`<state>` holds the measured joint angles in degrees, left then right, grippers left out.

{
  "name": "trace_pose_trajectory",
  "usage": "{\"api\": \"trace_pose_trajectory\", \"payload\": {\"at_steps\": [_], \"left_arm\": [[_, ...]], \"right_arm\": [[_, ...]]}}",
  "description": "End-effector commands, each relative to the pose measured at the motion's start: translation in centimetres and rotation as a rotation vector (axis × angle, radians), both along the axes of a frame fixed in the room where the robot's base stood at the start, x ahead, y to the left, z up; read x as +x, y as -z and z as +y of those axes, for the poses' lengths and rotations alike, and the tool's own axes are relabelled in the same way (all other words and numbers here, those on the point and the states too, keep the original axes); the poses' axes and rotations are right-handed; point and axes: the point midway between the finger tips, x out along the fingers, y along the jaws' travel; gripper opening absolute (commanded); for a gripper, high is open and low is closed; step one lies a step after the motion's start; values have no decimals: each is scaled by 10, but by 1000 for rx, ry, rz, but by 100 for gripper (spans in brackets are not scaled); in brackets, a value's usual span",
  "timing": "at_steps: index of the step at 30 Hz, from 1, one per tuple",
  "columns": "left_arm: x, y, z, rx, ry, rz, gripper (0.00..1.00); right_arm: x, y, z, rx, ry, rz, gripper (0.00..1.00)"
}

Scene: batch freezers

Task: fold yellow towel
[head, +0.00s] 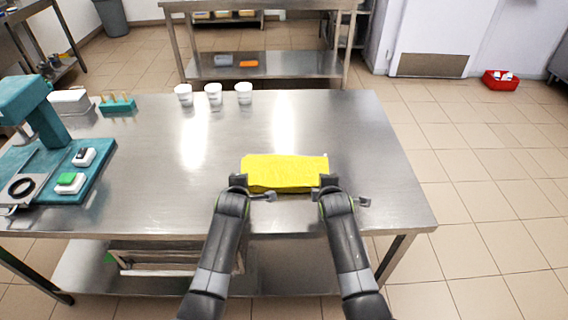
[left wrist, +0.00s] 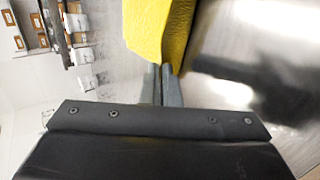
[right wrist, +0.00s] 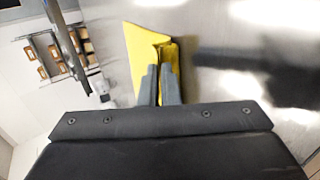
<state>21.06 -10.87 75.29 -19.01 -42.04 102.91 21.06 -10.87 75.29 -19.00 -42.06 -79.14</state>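The yellow towel (head: 285,173) lies as a wide rectangle near the front edge of the steel table, its near edge facing me. My left gripper (head: 239,181) is at its near left corner; in the left wrist view its fingers (left wrist: 161,72) are closed together on the towel's edge (left wrist: 165,25). My right gripper (head: 328,182) is at the near right corner; in the right wrist view its fingers (right wrist: 162,72) are nearly together with the towel's edge (right wrist: 146,50) pinched between them. The fingertips are partly hidden in the head view.
The steel table (head: 350,130) is clear around the towel. White cups (head: 213,95) stand at its back. A teal machine (head: 50,130) and a teal rack (head: 117,105) are on the left. A second steel table (head: 270,65) stands behind, and a red bin (head: 500,81) is on the floor.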

Motion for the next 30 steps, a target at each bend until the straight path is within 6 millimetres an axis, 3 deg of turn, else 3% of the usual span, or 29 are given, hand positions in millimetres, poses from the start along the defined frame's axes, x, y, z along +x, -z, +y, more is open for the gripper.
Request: {"api": "trace_pose_trajectory", "payload": {"at_steps": [6,15,23,30], "left_arm": [[0,0,0,0,0,0,0],[0,0,0,0,0,1,40],[-1,-3,0,0,0,0,40],[-15,-35,0,-2,-2,-1,40]], "right_arm": [[0,0,0,0,0,0,0],[0,0,0,0,0,0,40],[-1,-3,0,0,0,-1,40],[-15,-35,0,2,2,-2,40]]}}
